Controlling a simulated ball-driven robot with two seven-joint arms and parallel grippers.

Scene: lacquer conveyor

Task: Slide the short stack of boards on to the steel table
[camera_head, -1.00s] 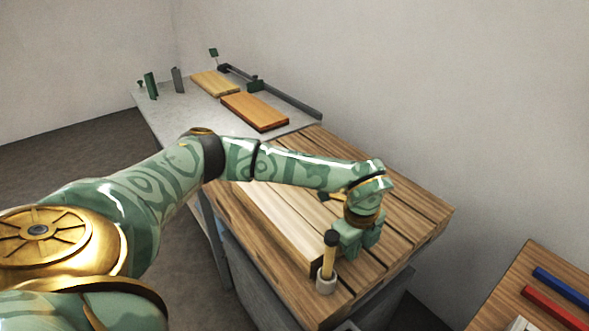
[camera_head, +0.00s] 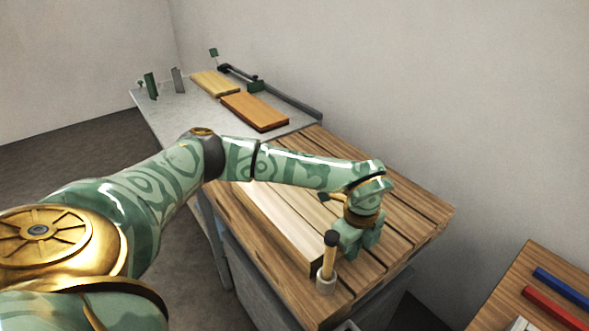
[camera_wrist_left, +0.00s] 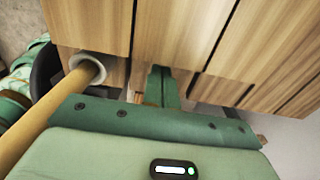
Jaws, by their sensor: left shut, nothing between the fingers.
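A pale stack of boards (camera_head: 277,222) lies lengthwise on the slatted wooden table (camera_head: 410,205), partly hidden by my left forearm. How many boards it has I cannot tell. My left gripper (camera_head: 359,250) is shut and empty, pointing down just right of the stack's near end. In the left wrist view its fingers (camera_wrist_left: 158,85) are together over the slats, and the stack cannot be made out. The grey steel table (camera_head: 180,115) adjoins the slatted table's far end. My right gripper is not in view.
A yellow-handled tool (camera_head: 329,252) stands in a small cup close beside the gripper; its handle also shows in the left wrist view (camera_wrist_left: 50,105). The steel table bears a yellowish board (camera_head: 214,83), an orange board (camera_head: 254,111) and a dark rail (camera_head: 290,101). Its near part is largely clear.

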